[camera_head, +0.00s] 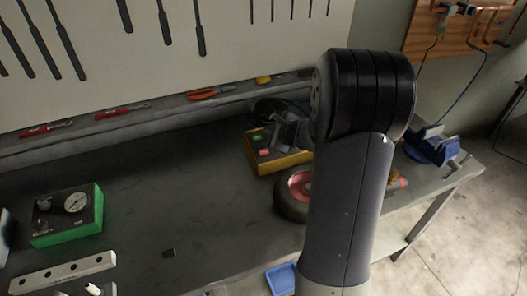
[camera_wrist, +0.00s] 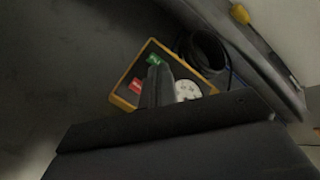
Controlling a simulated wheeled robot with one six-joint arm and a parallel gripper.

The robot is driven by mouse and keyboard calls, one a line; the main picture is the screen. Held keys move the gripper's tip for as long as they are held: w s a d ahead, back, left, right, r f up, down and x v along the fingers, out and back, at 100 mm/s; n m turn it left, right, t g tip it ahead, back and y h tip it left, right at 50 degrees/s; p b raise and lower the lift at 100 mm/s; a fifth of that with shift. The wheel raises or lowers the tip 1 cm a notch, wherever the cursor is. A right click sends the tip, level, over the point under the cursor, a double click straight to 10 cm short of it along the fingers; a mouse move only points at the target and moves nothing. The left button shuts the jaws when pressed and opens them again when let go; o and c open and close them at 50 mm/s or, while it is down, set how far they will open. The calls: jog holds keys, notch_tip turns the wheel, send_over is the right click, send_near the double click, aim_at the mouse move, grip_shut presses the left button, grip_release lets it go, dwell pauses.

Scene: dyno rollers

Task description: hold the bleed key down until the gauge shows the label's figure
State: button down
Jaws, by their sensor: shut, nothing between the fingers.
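A yellow-edged box (camera_head: 283,163) stands towards the back of the bench. In the wrist view this box (camera_wrist: 123,101) carries a green key (camera_wrist: 154,60), a red key (camera_wrist: 136,85) and a round white gauge (camera_wrist: 186,91). I cannot read the gauge's figure or any label, nor tell which key is the bleed key. My gripper (camera_head: 287,130) is shut and empty over the box. In the wrist view its dark fingers (camera_wrist: 157,86) lie between the red key and the gauge, hiding part of the box top. I cannot tell whether they touch it.
A green box with another gauge (camera_head: 75,202) stands at the left, behind a pale holed bar (camera_head: 62,272). A red-hubbed wheel (camera_head: 292,192) lies in front of the yellow box, partly behind my arm. A blue vise (camera_head: 432,147) is at right. The bench's left middle is clear.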

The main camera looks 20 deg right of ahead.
jog(key=b, duration=0.5)
send_over(264, 153)
jog(key=s, duration=0.2)
jog(key=f, duration=0.7)
jog(key=shift+d+f, duration=0.2)
jog(key=shift+f, duration=0.05)
jog(key=shift+w+f+b, duration=0.15)
jog(key=shift+f+b, duration=0.45)
jog(key=shift+b, duration=0.15)
dwell(0.5)
jog(key=shift+w+f+b, duration=0.1)
jog(key=shift+f+b, duration=0.3)
jog(key=shift+b, duration=0.25)
jog(key=shift+f+b, duration=0.35)
jog(key=shift+b, duration=0.1)
dwell(1.4)
jog(key=shift+r, duration=0.15)
dwell(1.8)
jog(key=shift+r+p, duration=0.4)
jog(key=shift+r, duration=0.25)
